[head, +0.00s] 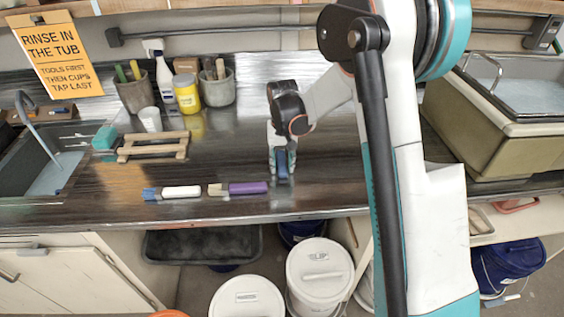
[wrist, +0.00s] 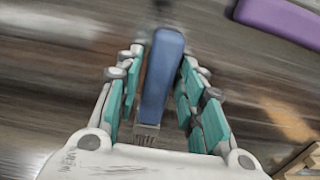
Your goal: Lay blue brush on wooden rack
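The blue brush (wrist: 163,75) is between the fingers of my gripper (wrist: 164,58) in the wrist view. Its bristles (wrist: 147,134) point toward the palm.
A purple-handled brush (head: 248,188) and a white-handled brush (head: 182,192) lie near the front edge. A teal sponge (head: 104,138) and a white cup (head: 150,119) stand by the rack. Tool pots (head: 217,88) and bottles are behind. The sink (head: 45,165) is at far left.

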